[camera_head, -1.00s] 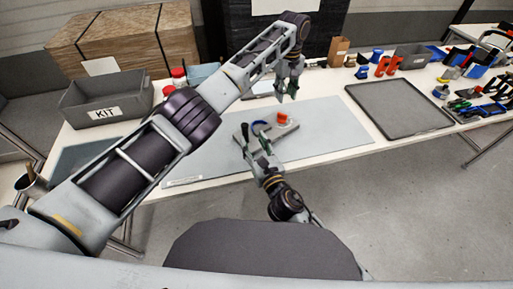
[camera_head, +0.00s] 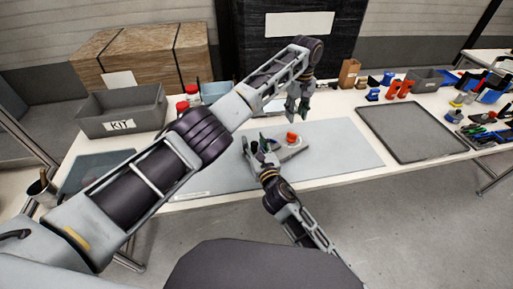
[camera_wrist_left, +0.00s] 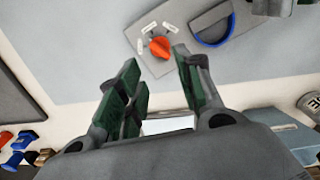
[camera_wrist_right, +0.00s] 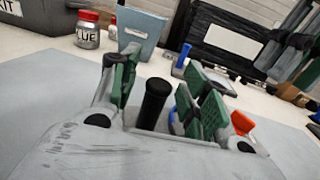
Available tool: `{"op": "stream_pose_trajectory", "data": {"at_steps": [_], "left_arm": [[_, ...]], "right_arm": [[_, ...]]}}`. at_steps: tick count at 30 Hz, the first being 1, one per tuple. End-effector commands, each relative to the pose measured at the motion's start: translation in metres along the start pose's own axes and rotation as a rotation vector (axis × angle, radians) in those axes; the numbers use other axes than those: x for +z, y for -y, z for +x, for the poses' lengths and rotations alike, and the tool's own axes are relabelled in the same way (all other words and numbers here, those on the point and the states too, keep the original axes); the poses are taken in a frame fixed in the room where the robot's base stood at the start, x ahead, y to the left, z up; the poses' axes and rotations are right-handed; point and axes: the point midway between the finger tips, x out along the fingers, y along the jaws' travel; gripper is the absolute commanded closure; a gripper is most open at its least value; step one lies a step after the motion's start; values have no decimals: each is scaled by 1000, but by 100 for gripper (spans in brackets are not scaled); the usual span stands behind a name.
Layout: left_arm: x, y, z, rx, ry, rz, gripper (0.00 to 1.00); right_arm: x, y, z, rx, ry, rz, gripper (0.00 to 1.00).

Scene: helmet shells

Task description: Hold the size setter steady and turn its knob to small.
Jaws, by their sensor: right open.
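The size setter is a grey plate (camera_wrist_left: 150,62) lying on the pale mat, with an orange knob (camera_wrist_left: 160,47), small labels and a blue arc (camera_wrist_left: 228,36). The label writing is too small to read. The knob also shows in the head view (camera_head: 291,137). My left gripper (camera_head: 297,115) is open and empty, above and behind the setter; the knob lies beyond its fingertips in the left wrist view. My right gripper (camera_wrist_right: 160,85) is open low at the setter. The black upright handle (camera_wrist_right: 153,103) stands between its fingers, not gripped. In the head view this gripper hides part of the setter.
A grey KIT bin (camera_head: 122,112) stands at the left, near red-capped bottles (camera_head: 183,107). A dark empty tray (camera_head: 410,132) lies to the right, with several coloured parts beyond it. The mat (camera_head: 345,148) is clear right of the setter.

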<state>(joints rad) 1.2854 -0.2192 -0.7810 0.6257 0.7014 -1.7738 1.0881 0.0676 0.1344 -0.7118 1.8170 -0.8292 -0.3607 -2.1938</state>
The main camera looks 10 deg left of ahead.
Motion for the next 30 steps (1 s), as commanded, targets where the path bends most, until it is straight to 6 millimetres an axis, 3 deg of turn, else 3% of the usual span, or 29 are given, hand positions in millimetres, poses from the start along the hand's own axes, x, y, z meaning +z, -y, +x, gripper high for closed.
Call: {"op": "stream_pose_trajectory", "data": {"at_steps": [11, 21, 30], "left_arm": [[0, 0, 0, 0, 0, 0, 64], [0, 0, 0, 0, 0, 0, 64], [-1, -1, -5, 4, -5, 1, 68]], "right_arm": [[0, 0, 2, 0, 0, -1, 54], [0, 0, 2, 0, 0, -1, 98], [0, 0, 2, 0, 0, -1, 100]]}}
